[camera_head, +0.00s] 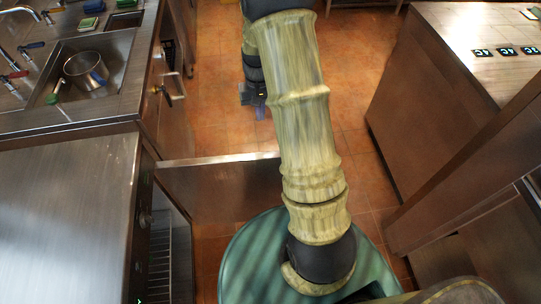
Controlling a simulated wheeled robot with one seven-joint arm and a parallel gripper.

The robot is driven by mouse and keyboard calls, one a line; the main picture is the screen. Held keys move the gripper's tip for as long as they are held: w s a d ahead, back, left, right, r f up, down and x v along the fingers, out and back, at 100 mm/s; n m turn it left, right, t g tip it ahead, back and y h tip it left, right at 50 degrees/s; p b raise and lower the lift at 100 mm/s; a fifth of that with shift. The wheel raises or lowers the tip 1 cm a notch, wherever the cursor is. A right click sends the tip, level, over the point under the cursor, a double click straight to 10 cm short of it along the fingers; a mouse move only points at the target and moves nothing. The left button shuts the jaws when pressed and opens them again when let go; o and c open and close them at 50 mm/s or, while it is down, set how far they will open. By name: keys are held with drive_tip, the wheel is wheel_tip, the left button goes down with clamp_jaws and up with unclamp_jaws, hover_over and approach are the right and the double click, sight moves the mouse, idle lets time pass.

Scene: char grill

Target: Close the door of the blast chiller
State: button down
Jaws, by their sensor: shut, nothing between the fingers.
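The blast chiller (70,215) is the brushed-steel unit at the lower left, with a control knob on its front edge. Its door (215,185) stands open, sticking out to the right from the unit's far front corner across the floor. Wire racks (158,262) show inside the open front. The door's right end meets my arm in the picture, so its outer end may be partly hidden. My gripper (258,108) is at the top middle, past the door and over the tiled floor, small and partly hidden by my arm. It is shut and empty, apart from the door.
Behind the chiller, a steel sink counter (125,65) holds a metal pot (86,72) in its basin. A tap handle sticks out near its front edge. A steel counter (450,75) with black tags stands at right. Tiled floor (215,120) lies free between them.

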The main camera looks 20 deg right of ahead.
sight(270, 153)
drive_tip(key=w+d+f+m+g+b, duration=0.1)
drive_tip(key=w+d+f, duration=0.2)
drive_tip(key=f, duration=0.7)
drive_tip(key=shift+w+d+f+y+b, duration=0.2)
drive_tip(key=shift+d+f+y+b, duration=0.15)
drive_tip(key=shift+d, duration=0.3)
drive_tip(key=shift+s+a+f+p, duration=0.35)
drive_tip(key=shift+s+f, duration=0.65)
drive_tip(key=shift+f, duration=0.6)
drive_tip(key=shift+s+a+f+p, duration=0.35)
drive_tip(key=shift+s+f, duration=0.65)
drive_tip(key=shift+f, duration=0.6)
drive_tip(key=shift+s+a+f+p, duration=0.3)
drive_tip(key=shift+s+f, duration=0.7)
drive_tip(key=shift+f, duration=0.6)
drive_tip(key=shift+a, duration=0.15)
